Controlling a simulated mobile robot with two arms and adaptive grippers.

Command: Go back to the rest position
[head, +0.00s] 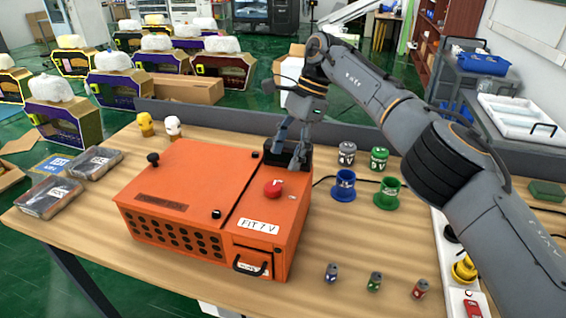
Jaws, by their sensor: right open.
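My right gripper (292,158) is the only one in view. It points down, open, over the back right part of the orange box (180,195), by a dark opening at its rear edge. I cannot tell whether the fingers touch the box. Nothing shows between the fingers. My right arm reaches in from the right side of the picture. My left gripper is not in view.
The orange box stands on a wooden table (345,245). Blue (343,186) and green (388,194) holders stand to its right, with cans (347,153) behind. Small cans (331,272) stand in front. Clear packs (94,162) and yellow (146,124) and white (172,127) figures are at left.

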